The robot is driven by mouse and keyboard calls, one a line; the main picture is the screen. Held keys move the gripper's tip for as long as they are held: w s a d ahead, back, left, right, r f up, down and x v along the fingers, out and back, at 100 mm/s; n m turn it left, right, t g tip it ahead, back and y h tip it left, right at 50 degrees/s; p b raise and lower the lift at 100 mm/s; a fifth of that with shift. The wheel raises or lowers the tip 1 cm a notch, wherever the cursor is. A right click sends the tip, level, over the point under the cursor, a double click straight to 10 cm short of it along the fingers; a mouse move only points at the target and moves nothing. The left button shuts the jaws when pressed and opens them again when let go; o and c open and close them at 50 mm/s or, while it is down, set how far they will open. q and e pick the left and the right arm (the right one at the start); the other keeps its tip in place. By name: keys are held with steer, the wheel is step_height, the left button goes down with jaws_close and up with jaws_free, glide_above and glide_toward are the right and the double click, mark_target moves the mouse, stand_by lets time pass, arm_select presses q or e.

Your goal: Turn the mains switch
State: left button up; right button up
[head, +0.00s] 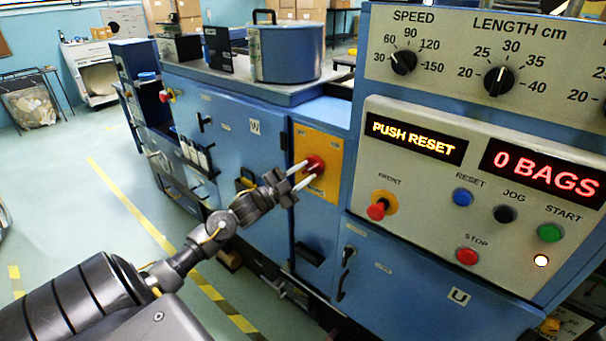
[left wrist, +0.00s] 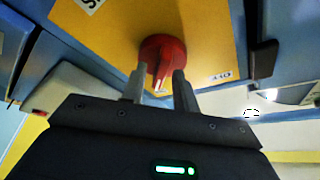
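The mains switch is a red rotary knob (head: 315,164) on a yellow plate (head: 318,144) on the blue machine front. My left gripper (head: 306,174) is at the switch, with its two fingers apart and pointing at the knob. In the left wrist view the red knob (left wrist: 161,55) has a raised grip with a white mark, between the fingertips (left wrist: 160,72). The fingers overlap the knob's near edge; I cannot tell whether they touch it. Part of the plate's print is cut off. My right gripper is not in view.
Right of the switch, a control panel (head: 480,160) reads "PUSH RESET" and "0 BAGS". It has a red front knob (head: 377,210), a blue reset button (head: 462,197) and a green start button (head: 550,232). A blue pot (head: 286,52) stands on top. Door handles stick out below.

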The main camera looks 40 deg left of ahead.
arm_select(q)
steer(key=shift+s+a+f, duration=0.15)
steer(key=shift+s+f, duration=0.15)
steer(key=shift+s, duration=0.1)
steer(key=b+v, duration=0.2)
steer(key=v, duration=0.7)
steer(key=shift+s+a+b, duration=0.15)
steer(key=shift+s+b, duration=0.15)
steer(key=shift+s, duration=0.1)
